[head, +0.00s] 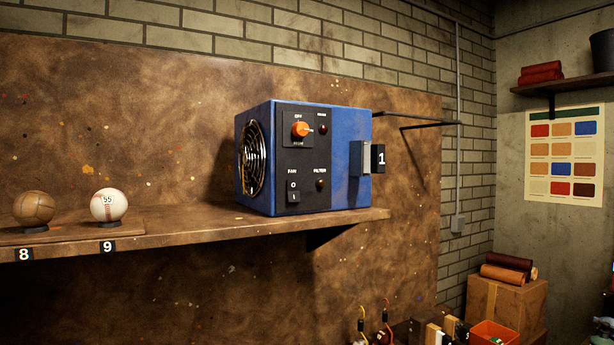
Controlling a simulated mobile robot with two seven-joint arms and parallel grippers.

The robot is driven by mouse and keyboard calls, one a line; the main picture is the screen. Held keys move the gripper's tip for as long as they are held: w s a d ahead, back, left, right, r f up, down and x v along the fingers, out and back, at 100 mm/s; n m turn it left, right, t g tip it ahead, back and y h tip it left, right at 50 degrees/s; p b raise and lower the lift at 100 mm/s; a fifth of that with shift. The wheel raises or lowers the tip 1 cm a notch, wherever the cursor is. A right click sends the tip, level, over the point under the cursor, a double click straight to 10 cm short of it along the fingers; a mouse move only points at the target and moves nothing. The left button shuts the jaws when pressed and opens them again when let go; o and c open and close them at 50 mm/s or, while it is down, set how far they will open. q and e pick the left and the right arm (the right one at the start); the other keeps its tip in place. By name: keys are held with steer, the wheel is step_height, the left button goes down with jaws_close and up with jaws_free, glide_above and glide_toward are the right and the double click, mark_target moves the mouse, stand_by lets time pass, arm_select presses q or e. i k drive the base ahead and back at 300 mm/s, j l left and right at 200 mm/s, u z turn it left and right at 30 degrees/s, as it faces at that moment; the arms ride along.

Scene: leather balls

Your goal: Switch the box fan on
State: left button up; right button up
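The blue box fan (352,150) stands on the brown wall shelf, with a round black grille (252,160) on its left side. Its black front panel carries an orange knob (300,130) under the word OFF, its pale pointer seeming to face right. A black rocker switch (293,191) marked O above I sits below the word FAN. A dark red lamp (323,129) and a dark amber lamp (321,185) look unlit. I cannot tell which way the rocker is pressed. Neither of my grippers is in view.
The brown shelf (200,236) holds a brown ball (34,208) and a white ball (108,205) at the left. A black bracket (415,120) sticks out right of the fan. A cardboard box (506,303) and an orange bin (494,333) stand lower right. The space before the fan looks clear.

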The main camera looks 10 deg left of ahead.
mark_target(293, 186)
steer(key=i+l+u, duration=0.2)
steer(key=l+u, duration=0.15)
steer(key=u, duration=0.15)
steer(key=i+l+u, duration=0.15)
steer(key=l+u, duration=0.2)
steer(key=u, duration=0.15)
steer(key=l+u, duration=0.15)
steer(key=l, duration=0.4)
steer(key=i+l+u, duration=0.1)
steer(key=l, duration=0.4)
steer(key=i+l, duration=0.1)
steer(key=l, duration=1)
steer(key=i+l+u, duration=0.1)
steer(key=l, duration=0.95)
